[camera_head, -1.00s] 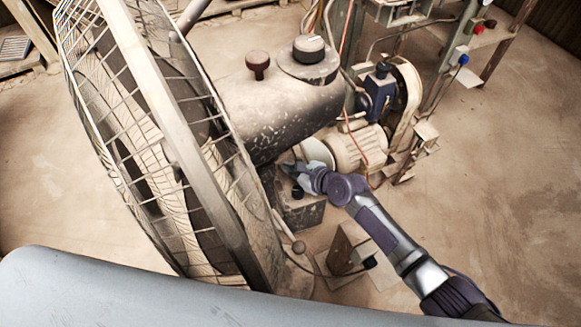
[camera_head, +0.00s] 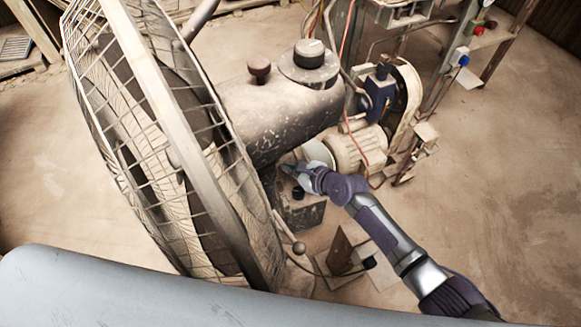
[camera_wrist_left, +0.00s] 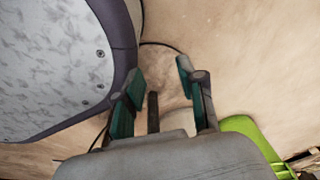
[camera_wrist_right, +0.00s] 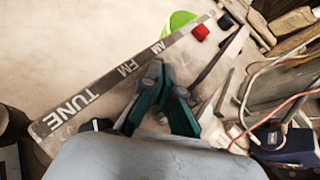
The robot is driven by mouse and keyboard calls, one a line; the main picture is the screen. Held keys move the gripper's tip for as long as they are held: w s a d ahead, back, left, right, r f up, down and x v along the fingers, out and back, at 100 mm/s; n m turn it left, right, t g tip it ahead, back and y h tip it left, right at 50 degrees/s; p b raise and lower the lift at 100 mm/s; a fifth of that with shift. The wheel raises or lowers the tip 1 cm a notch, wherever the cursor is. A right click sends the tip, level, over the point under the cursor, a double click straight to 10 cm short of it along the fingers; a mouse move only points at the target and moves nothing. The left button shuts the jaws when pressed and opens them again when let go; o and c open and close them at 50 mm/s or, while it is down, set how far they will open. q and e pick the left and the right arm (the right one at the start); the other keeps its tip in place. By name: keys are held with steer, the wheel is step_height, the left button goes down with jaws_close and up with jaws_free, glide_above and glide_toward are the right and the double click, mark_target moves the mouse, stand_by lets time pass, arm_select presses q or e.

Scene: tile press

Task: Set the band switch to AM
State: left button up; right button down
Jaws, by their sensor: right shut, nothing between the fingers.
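My right gripper (camera_head: 286,167) is shut and empty, low over a small dark box (camera_head: 309,214) beside the fan. A black knob (camera_head: 297,193) stands on this box, just below the gripper in the head view. In the right wrist view, the shut fingers (camera_wrist_right: 163,72) are in front of a label strip (camera_wrist_right: 112,77) reading TUNE, FM and AM, with the tips nearest FM and AM. A dark knob (camera_wrist_right: 97,125) shows partly near TUNE. I cannot make out the band switch lever or its position. My left gripper (camera_wrist_left: 159,72) is open, seen only in the left wrist view.
A large caged fan (camera_head: 160,110) stands close on the left. A dusty cylindrical tank (camera_head: 280,115) and a motor (camera_head: 355,150) lie beyond the gripper. A frame with red (camera_head: 478,28) and blue (camera_head: 463,60) buttons is at back right.

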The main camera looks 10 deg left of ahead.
steer(key=shift+r, duration=0.3)
arm_select(q)
steer(key=shift+s+d+f+p, duration=0.25)
steer(key=shift+d+f+p, duration=0.15)
steer(key=shift+d+f, duration=0.05)
steer(key=shift+s+f, duration=0.1)
steer(key=shift+f, duration=0.1)
arm_select(e)
steer(key=shift+r, duration=0.15)
steer(key=shift+d, duration=0.1)
steer(key=v, duration=0.7)
steer(key=shift+s+d+r, duration=0.15)
steer(key=shift+s, duration=0.1)
arm_select(q)
steer(key=shift+s+a+f, duration=0.15)
steer(key=shift+s+a, duration=0.2)
steer(key=shift+s, duration=0.3)
steer(key=shift+s+a+f, duration=0.15)
steer(key=shift+s+a, duration=0.2)
steer(key=shift+s, duration=0.25)
arm_select(e)
steer(key=shift+d+r, duration=0.1)
steer(key=shift+r, duration=0.1)
